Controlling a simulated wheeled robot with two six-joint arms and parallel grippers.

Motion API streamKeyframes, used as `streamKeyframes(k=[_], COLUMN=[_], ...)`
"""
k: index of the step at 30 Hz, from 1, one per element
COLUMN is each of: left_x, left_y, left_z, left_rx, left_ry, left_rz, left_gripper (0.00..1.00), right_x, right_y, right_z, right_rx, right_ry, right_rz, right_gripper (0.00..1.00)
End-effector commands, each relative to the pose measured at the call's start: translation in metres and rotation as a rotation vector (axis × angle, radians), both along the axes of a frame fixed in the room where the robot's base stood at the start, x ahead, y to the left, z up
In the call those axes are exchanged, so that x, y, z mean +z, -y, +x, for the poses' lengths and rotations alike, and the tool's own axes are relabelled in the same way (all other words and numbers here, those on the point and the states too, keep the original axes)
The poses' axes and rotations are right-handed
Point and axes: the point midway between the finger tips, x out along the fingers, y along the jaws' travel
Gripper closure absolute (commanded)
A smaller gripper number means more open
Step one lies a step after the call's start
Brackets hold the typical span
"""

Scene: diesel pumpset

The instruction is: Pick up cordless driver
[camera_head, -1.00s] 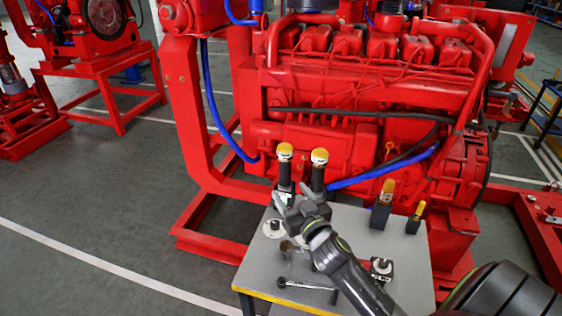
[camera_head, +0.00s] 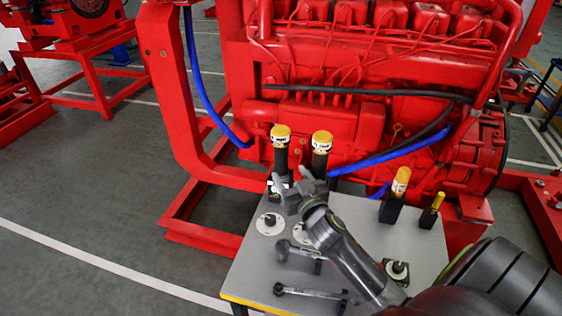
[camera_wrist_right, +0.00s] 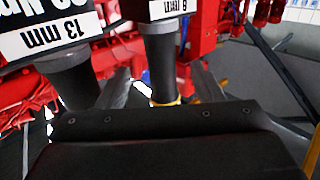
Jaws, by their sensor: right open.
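Two upright black drivers with yellow tops, a left one (camera_head: 281,152) and a right one (camera_head: 321,152), stand at the back of a grey table (camera_head: 247,277). My right gripper (camera_head: 292,187) is open in front of their lower parts, which it partly hides. In the right wrist view, a grey handle with an "8 mm" label (camera_wrist_right: 160,62) shows between the spread fingers of this gripper (camera_wrist_right: 163,88). A larger "13 mm" driver (camera_wrist_right: 65,80) stands to its left. Contact cannot be told. My left gripper is not in view.
Two smaller yellow-topped black tools (camera_head: 393,200) and (camera_head: 431,212) stand at the table's right. Wrench-like tools (camera_head: 310,293) and a round white-based part (camera_head: 270,223) lie in front. A red engine (camera_head: 370,80) rises close behind. Floor at the left is clear.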

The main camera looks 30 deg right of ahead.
Motion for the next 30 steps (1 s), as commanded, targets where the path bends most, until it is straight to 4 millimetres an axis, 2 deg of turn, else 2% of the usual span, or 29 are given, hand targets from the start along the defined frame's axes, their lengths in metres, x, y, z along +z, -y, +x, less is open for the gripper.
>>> streamKeyframes(k=[18, 28, 30], left_x=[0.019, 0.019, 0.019], left_y=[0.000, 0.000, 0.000], left_z=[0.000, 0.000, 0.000], left_rx=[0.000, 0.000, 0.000], left_ry=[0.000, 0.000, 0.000], left_rz=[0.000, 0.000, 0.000], left_gripper=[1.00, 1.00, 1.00], right_x=[0.006, 0.005, 0.005], right_y=[0.012, 0.013, 0.013], right_z=[0.064, 0.070, 0.070], right_rx=[0.000, 0.000, 0.000], right_ry=[0.000, 0.000, 0.000], right_rz=[-0.001, -0.001, -0.001], right_gripper=[0.40, 0.40, 0.46])
